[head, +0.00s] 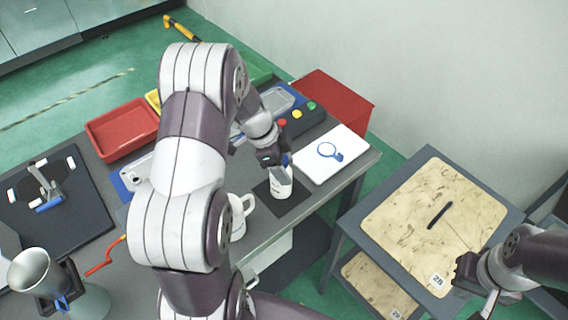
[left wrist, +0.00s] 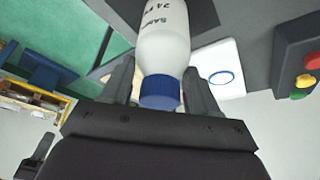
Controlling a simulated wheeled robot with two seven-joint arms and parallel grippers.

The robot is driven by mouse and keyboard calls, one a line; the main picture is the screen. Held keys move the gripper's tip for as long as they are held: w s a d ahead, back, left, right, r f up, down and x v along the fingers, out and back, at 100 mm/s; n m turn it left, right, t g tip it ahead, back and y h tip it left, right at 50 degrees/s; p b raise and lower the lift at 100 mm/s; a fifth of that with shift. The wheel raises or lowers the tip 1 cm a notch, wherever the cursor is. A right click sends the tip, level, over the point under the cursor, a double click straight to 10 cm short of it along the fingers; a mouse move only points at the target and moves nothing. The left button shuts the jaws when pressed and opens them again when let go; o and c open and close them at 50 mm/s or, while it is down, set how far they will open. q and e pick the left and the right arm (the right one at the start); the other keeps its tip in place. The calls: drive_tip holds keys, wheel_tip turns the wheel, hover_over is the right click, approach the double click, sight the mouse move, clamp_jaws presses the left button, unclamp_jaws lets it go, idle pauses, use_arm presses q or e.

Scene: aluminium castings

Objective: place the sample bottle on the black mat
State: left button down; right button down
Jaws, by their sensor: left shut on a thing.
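The sample bottle (head: 281,184) is white with a blue cap and dark print. My left gripper (head: 275,159) is shut on it from above, near the cap. In the left wrist view the bottle (left wrist: 165,42) is between the two fingers (left wrist: 160,90), with its blue cap closest to the camera. The black mat (head: 289,208) lies on the grey table. The bottle appears upright over the mat; I cannot tell whether its base touches it. My right gripper (head: 474,279) is at the lower right, away from the bottle; its jaw opening is unclear.
A white mug (head: 238,228) stands left of the mat, partly behind my left arm. A white board with a blue ring (head: 322,154) lies behind to the right. A button box (head: 300,119) and red bin (head: 335,98) are farther back. A side table (head: 400,205) is at right.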

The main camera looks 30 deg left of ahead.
use_arm(q)
drive_tip(key=shift+f, duration=0.1)
drive_tip(key=c, duration=0.7)
unclamp_jaws()
drive_tip(key=o, duration=0.4)
drive_tip(key=shift+o, duration=0.2)
